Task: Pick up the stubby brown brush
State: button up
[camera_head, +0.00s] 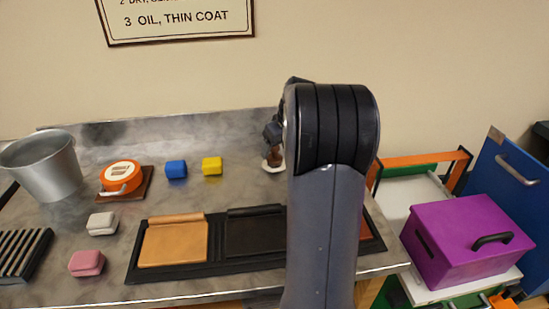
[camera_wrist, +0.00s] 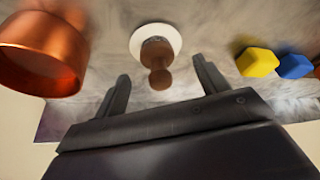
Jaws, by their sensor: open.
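The stubby brown brush (camera_wrist: 158,62) stands on a round white disc (camera_wrist: 140,38) on the grey worktop in the wrist view. In the head view the brush (camera_head: 273,158) shows at the back of the worktop, partly hidden by my arm. My gripper (camera_wrist: 164,82) is open in the wrist view, one finger on each side of the brush's near end. I cannot tell how far apart in height they are. In the head view only a dark part of my gripper shows beside my arm.
A copper pot (camera_wrist: 42,55) stands left of the brush in the wrist view. Yellow (camera_wrist: 257,62) and blue (camera_wrist: 295,66) blocks sit to its right. A dark tray (camera_head: 217,268) with tan and black panels lies in front. A metal bucket (camera_head: 45,168) stands far left, a purple box (camera_head: 465,240) right.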

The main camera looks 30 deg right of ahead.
aim_at(277, 147)
jog(key=shift+w+x, duration=0.2)
jog(key=shift+x, duration=0.95)
jog(key=shift+w+x, duration=0.2)
jog(key=shift+x, duration=1)
jog(key=shift+d+r, duration=0.15)
jog(key=shift+r, duration=0.05)
jog(key=shift+c, duration=0.5)
jog(key=c, duration=1)
notch_tip(277, 147, up, 10)
jog(key=shift+r+p, duration=0.1)
jog(key=shift+p, duration=0.4)
